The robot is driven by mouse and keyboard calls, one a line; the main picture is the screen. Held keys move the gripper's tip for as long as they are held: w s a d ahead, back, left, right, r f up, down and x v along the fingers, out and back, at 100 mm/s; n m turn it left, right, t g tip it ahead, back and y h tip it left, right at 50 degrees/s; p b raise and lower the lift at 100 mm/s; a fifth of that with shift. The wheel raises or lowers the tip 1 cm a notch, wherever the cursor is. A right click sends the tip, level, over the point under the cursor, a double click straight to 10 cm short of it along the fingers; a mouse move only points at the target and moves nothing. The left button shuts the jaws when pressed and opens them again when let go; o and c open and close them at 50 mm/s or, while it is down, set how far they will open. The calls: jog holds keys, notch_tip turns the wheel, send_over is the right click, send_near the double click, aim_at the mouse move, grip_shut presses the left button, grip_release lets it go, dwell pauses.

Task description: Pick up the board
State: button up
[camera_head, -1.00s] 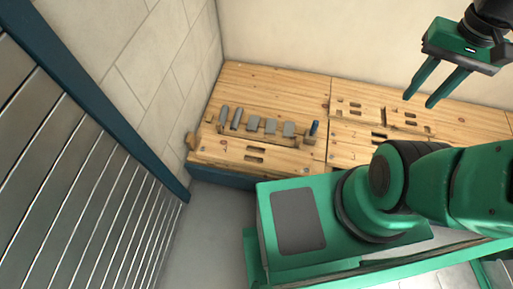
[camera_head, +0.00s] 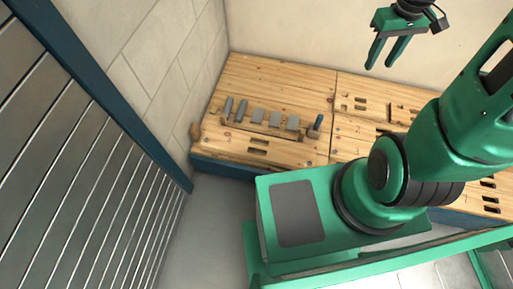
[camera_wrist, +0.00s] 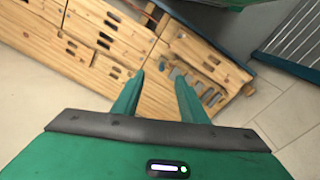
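A narrow wooden board or rack (camera_head: 265,129) lies on the left part of the wooden workbench (camera_head: 285,83), with several grey tools and a blue-handled one along it. I cannot tell whether this strip is separate from the bench or whether it is the task's board. In the wrist view the grey tools (camera_wrist: 207,94) show near the right fingertip. My gripper (camera_head: 381,65) is open and empty, in the air above the back of the bench, right of the rack. Its two fingers, apart with nothing between them, also show in the wrist view (camera_wrist: 158,80).
The bench has slotted openings (camera_head: 258,150) and stands against the back wall (camera_head: 290,35). A small wooden piece (camera_head: 195,131) is at its left end. A metal slatted shutter (camera_head: 70,170) stands on the left. The bench surface behind the rack is clear.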

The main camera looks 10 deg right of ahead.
jog(key=w+a+f+n, duration=0.2)
jog(key=w+f+n, duration=0.1)
jog(key=w+f, duration=0.3)
jog(key=w+a+f+n, duration=0.2)
jog(key=w+a+f, duration=0.15)
jog(key=f, duration=0.35)
jog(key=n+t+y, duration=0.2)
jog(key=n+y, duration=0.3)
jog(key=n, duration=0.3)
send_near(259, 146)
jog(key=x, duration=0.2)
jog(key=shift+a+f, duration=0.3)
jog(key=shift+f, duration=0.05)
jog(key=x, duration=0.4)
jog(key=shift+w+a, duration=0.1)
jog(key=shift+a, duration=0.05)
jog(key=shift+w+a+f, duration=0.15)
jog(key=shift+a+f, duration=0.05)
jog(key=shift+f, duration=0.4)
jog(key=shift+f, duration=0.25)
jog(key=shift+c, duration=0.6)
